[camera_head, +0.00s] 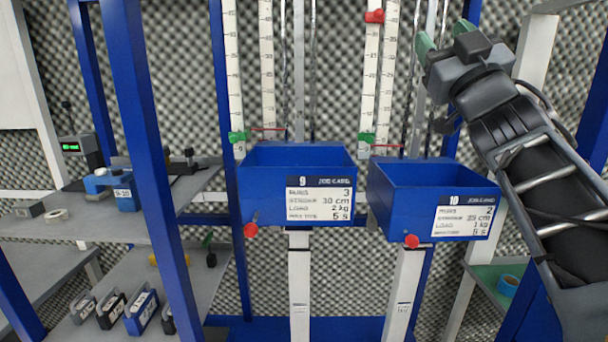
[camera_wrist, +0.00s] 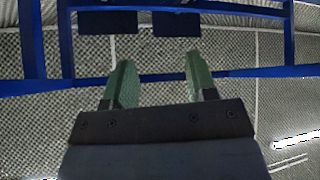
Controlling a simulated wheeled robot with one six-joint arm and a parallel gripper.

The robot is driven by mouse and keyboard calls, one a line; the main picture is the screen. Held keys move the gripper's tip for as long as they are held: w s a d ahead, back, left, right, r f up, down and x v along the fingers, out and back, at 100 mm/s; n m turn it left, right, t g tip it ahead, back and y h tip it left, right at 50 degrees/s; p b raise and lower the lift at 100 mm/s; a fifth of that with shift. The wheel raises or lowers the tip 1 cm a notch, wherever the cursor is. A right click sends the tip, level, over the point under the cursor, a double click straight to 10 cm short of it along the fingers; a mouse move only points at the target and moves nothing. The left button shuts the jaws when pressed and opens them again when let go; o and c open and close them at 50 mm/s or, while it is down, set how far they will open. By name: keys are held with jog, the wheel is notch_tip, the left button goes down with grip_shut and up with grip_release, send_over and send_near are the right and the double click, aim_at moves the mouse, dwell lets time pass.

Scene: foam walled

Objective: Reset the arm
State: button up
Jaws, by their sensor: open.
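My gripper (camera_head: 443,36) is raised at the upper right of the head view, in front of the foam wall and above the right blue bin. In the wrist view my gripper (camera_wrist: 157,82) shows two green fingers spread apart with nothing between them. My arm comes in from the lower right of the head view and slants up to the left. The wrist camera faces foam-covered surfaces, blue beams (camera_wrist: 220,73) and a light strip (camera_wrist: 297,139).
Two blue bins, number 9 (camera_head: 262,185) and number 10 (camera_head: 400,190), hang on the rig below vertical scales (camera_head: 267,75). A blue post (camera_head: 150,150) stands left of them. Grey shelves (camera_head: 190,225) at left hold tools and blocks. A green shelf (camera_head: 487,275) is lower right.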

jog(key=w+d+f+m+g+h, duration=0.3)
jog(key=d+f+m+h, duration=0.15)
jog(key=f, duration=0.25)
jog(key=w+d+f+m+g+h, duration=0.2)
jog(key=d+f+m+h, duration=0.1)
jog(key=f+h, duration=0.3)
notch_tip(320, 180, down, 17)
jog(key=s+m+g, duration=0.1)
jog(key=m+g, duration=0.1)
jog(key=g, duration=0.5)
jog(key=s+a+f+g+y, duration=0.1)
jog(key=s+a+f+g, duration=0.2)
jog(key=f, duration=0.5)
jog(key=s+a+f+n+g+y, duration=0.1)
jog(key=s+a+f+g+y, duration=0.1)
jog(key=s+a+f, duration=0.3)
jog(key=s+a+f+n+g+y, duration=0.1)
jog(key=s+a+f+g+y, duration=0.1)
jog(key=s+f, duration=0.6)
notch_tip(320, 180, down, 3)
jog(key=a+g, duration=0.1)
jog(key=g, duration=0.1)
jog(key=shift+s+a+r+g, duration=0.2)
jog(key=shift+s+a+g, duration=0.05)
jog(key=shift+a+g, duration=0.15)
